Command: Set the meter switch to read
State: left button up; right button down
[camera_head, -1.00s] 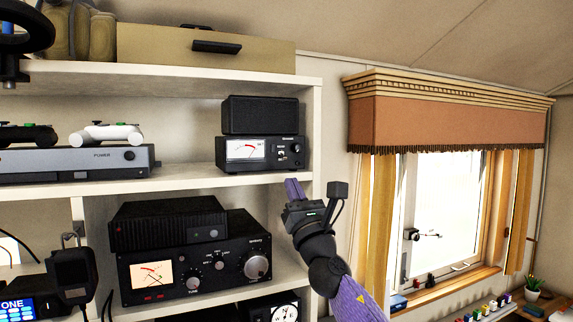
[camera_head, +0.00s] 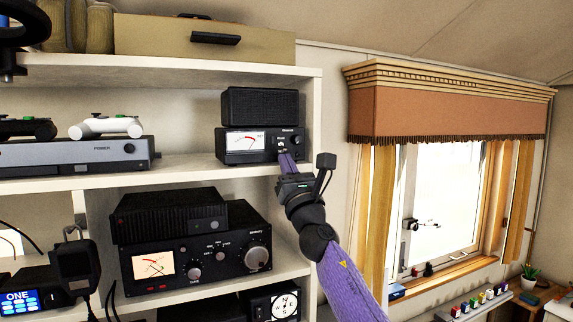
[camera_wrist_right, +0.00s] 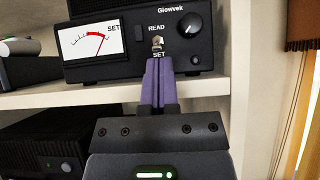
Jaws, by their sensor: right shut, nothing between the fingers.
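The meter (camera_head: 246,142) is a small black box on the middle shelf, under a black speaker-like box, with a white dial and red-arc needle. In the right wrist view the meter (camera_wrist_right: 93,42) shows a small metal toggle switch (camera_wrist_right: 157,43) between the labels READ above and SET below. "SET" also shows beside the dial. My right gripper (camera_head: 286,160) is shut and empty, its purple fingers pointing up at the meter front. In the right wrist view its fingertips (camera_wrist_right: 158,64) are just below the switch, over the SET label; contact cannot be told. My left gripper is not in view.
The black box (camera_head: 260,107) rests on the meter. A round knob (camera_wrist_right: 194,59) is right of the switch. The shelf edge (camera_head: 200,175) runs below the meter. A tuner (camera_head: 195,262) stands on the lower shelf, and a grey console (camera_head: 75,155) is at left.

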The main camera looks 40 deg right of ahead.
jog(key=shift+s+a+r+p, duration=0.1)
jog(key=shift+s+r+p, duration=0.15)
jog(key=shift+r+p, duration=0.15)
dwell(0.4)
jog(key=shift+s, duration=0.1)
jog(key=shift+s+a+r+p, duration=0.1)
jog(key=shift+s+r+p, duration=0.15)
jog(key=shift+r+p, duration=0.2)
jog(key=shift+s, duration=0.1)
jog(key=shift+f, duration=0.1)
